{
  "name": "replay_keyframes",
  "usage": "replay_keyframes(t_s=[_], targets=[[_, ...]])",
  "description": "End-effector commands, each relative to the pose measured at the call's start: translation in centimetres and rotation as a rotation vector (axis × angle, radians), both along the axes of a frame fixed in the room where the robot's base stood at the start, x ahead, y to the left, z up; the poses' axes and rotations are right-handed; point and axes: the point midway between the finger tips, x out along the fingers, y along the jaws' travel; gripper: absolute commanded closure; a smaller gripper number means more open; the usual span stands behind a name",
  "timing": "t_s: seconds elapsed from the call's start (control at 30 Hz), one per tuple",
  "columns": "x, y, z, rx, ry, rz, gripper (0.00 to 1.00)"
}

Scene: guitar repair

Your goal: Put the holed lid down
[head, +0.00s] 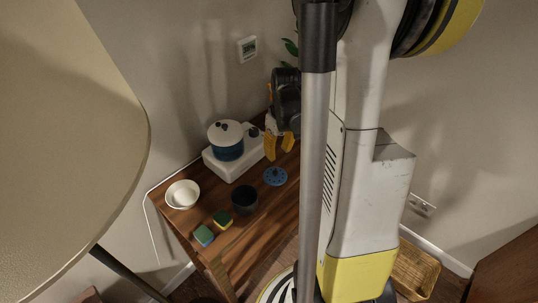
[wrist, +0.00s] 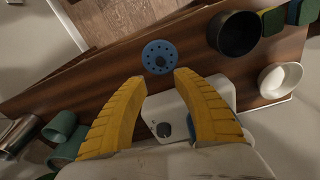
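The blue holed lid (head: 275,176) lies flat on the wooden table, to the right of the dark pot. In the wrist view the lid (wrist: 159,57), with its ring of holes, shows just beyond my fingertips and apart from them. My gripper (head: 279,147) is above the table behind the lid. Its yellow fingers (wrist: 162,80) stand apart with nothing between them.
A white appliance (head: 240,157) bears a blue pot (head: 228,148) with a pale lid. A white bowl (head: 182,195), a dark pot (head: 244,200) and sponges (head: 204,236) stand toward the left and front. Green cups (wrist: 62,128) show in the wrist view.

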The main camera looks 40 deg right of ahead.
Motion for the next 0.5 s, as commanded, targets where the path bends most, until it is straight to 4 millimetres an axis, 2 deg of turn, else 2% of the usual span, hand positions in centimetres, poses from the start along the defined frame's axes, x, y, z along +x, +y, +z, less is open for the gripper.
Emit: replay_keyframes(t_s=[0.17,0.27,0.37,0.5], targets=[[0.2,0.6,0.7,-0.005,-0.008,0.005,0.65],[0.7,2.7,2.6,-0.025,-0.039,0.014,0.65],[1.2,6.4,5.7,-0.054,-0.098,0.030,0.65],[0.8,12.7,10.0,-0.082,-0.211,0.053,0.65]])
